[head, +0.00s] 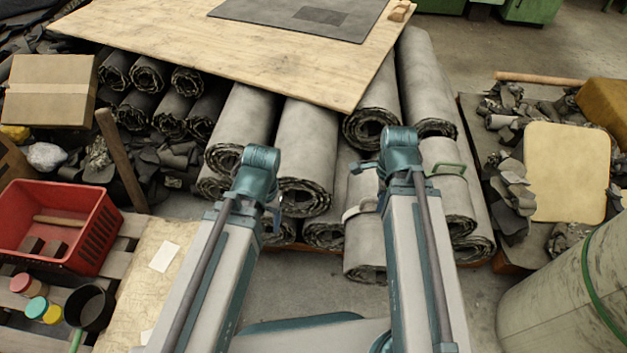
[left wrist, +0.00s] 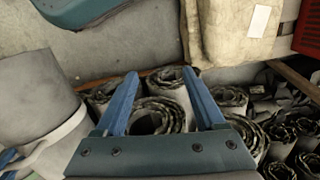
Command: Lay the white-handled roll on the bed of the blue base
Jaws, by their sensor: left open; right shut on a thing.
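The white-handled roll (head: 365,246) is a grey rolled sheet with a white band and handle (head: 358,211), standing out in front of the stacked rolls in the head view. It also shows at the left of the left wrist view (left wrist: 35,90). My right gripper (head: 384,197) is at its handle and shut on it; my own wrist hides most of the grip. My left gripper (head: 274,212) is open and empty above the rolls; its two blue fingers are spread in the left wrist view (left wrist: 158,74).
A green-handled roll (head: 452,200) lies just right of my right gripper. Several grey rolls (head: 308,150) are stacked beneath a wooden board (head: 200,45). A red crate (head: 95,240) stands left, and a large green-banded roll (head: 550,300) at lower right. Bare floor shows in front.

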